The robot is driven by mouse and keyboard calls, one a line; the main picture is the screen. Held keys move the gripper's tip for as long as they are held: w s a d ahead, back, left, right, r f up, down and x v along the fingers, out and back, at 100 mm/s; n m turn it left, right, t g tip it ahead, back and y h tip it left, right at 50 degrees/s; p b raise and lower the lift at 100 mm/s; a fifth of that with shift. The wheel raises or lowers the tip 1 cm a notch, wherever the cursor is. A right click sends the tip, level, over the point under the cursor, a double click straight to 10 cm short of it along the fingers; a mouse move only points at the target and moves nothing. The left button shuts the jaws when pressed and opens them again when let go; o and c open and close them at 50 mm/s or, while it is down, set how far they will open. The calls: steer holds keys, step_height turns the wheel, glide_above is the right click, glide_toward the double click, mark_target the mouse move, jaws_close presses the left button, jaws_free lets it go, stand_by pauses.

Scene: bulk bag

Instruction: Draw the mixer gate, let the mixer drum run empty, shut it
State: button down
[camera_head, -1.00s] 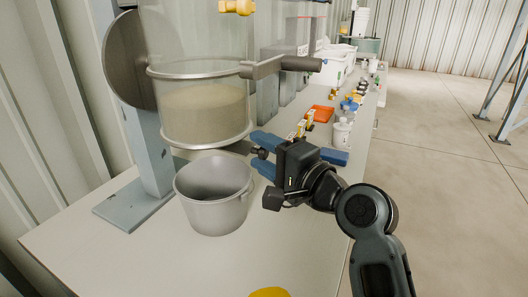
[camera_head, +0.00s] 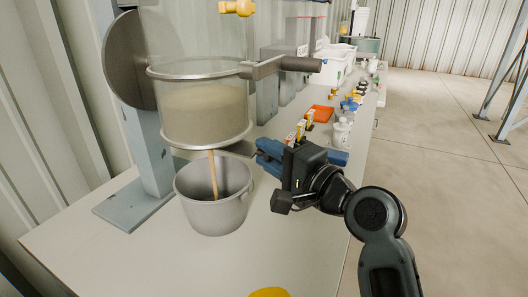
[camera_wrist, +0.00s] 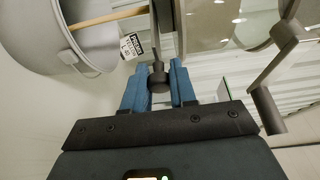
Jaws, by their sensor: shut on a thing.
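The mixer drum (camera_head: 205,72), clear-walled with metal rims, holds tan granular material (camera_head: 203,112) to about its middle. A thin tan stream (camera_head: 213,172) falls from under it into the grey bucket (camera_head: 218,216) on the bench. The stream and bucket (camera_wrist: 35,45) also show in the wrist view. The dark mixer gate (camera_head: 238,148) sticks out to the right beneath the drum. Its knob (camera_wrist: 158,79) sits between my blue fingertips in the wrist view. My gripper (camera_head: 268,153) is shut on this knob, right of the drum's base. The head view hides the knob behind the fingers.
The drum's side handle (camera_head: 285,65) juts out above my gripper. A white jar (camera_head: 342,132), an orange tray (camera_head: 321,113) and several small items line the bench behind it.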

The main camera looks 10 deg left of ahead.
steer(key=d, duration=0.1)
steer(key=s+d, duration=0.1)
steer(key=d, duration=0.2)
steer(key=shift+s+f, duration=0.1)
steer(key=shift+s, duration=0.15)
steer(key=c, duration=1)
jaws_free()
steer(key=shift+d, duration=0.1)
steer(key=shift+o, duration=0.2)
steer(key=v, duration=0.7)
steer(key=shift+s+d+b, duration=0.25)
steer(key=shift+s+b, duration=0.05)
steer(key=shift+b, duration=0.05)
